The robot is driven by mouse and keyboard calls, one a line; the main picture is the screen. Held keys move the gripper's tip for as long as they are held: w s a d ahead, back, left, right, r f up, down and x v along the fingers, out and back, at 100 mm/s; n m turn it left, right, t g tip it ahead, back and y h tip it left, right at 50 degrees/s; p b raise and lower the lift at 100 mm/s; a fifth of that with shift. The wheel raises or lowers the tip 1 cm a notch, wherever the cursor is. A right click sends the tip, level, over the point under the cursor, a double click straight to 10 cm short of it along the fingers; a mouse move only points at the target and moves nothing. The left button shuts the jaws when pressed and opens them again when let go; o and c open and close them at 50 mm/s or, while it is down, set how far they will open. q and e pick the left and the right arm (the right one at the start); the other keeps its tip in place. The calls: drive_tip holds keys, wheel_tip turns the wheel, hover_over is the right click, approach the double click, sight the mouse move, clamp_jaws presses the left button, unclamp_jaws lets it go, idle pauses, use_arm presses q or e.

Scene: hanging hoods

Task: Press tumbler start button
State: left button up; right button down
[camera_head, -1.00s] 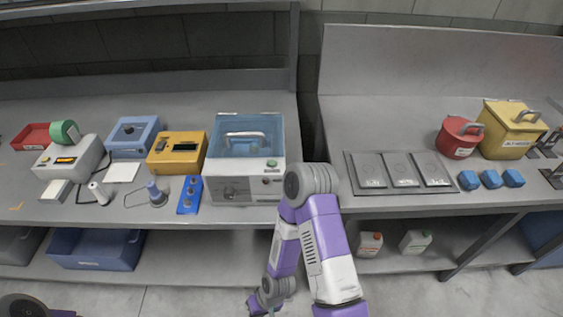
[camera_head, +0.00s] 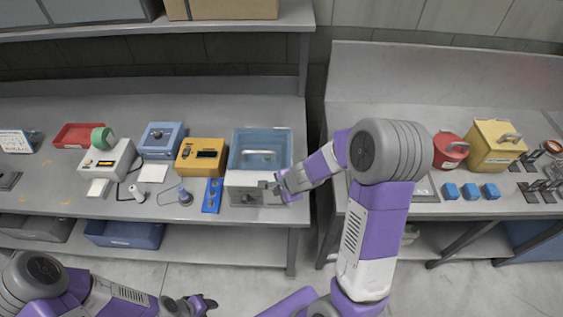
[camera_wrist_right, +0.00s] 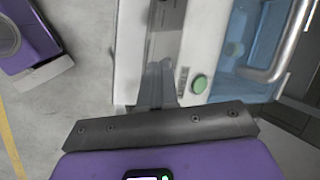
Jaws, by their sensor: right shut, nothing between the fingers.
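The tumbler (camera_head: 245,197) is a box with a pale front and a clear blue lid with a metal handle, on the left bench. Its round green start button (camera_wrist_right: 199,84) shows in the right wrist view on the pale panel. In the head view my gripper hides the button.
A blue switch strip (camera_head: 212,195) and a yellow device (camera_head: 201,157) stand left of the tumbler. A gap separates the two benches. A red pot (camera_head: 450,150) and a yellow box (camera_head: 496,146) stand on the right bench.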

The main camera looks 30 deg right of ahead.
use_arm(q)
drive_tip(key=shift+r, duration=0.55)
use_arm(e)
drive_tip(key=w+d+r+m+t, duration=0.1)
drive_tip(key=w+d+r+m, duration=0.1)
drive_tip(key=r, duration=0.4)
drive_tip(key=w+d+r+m+t, duration=0.2)
drive_tip(key=r+m, duration=0.1)
drive_tip(key=r, duration=0.2)
drive_tip(key=shift+w+r+t, duration=0.3)
drive_tip(key=shift+r, duration=0.05)
drive_tip(key=shift+f, duration=0.1)
wheel_tip(320, 180, down, 7)
drive_tip(key=b, duration=0.6)
drive_tip(key=shift+f+b, duration=0.2)
drive_tip(key=shift+b, duration=0.15)
use_arm(q)
wheel_tip(320, 180, down, 9)
drive_tip(key=b, duration=0.1)
drive_tip(key=shift+r, duration=0.2)
use_arm(e)
drive_tip(key=shift+f, duration=0.65)
use_arm(q)
drive_tip(key=shift+f+b, duration=0.45)
drive_tip(key=shift+b, duration=0.25)
use_arm(e)
drive_tip(key=shift+f, duration=0.4)
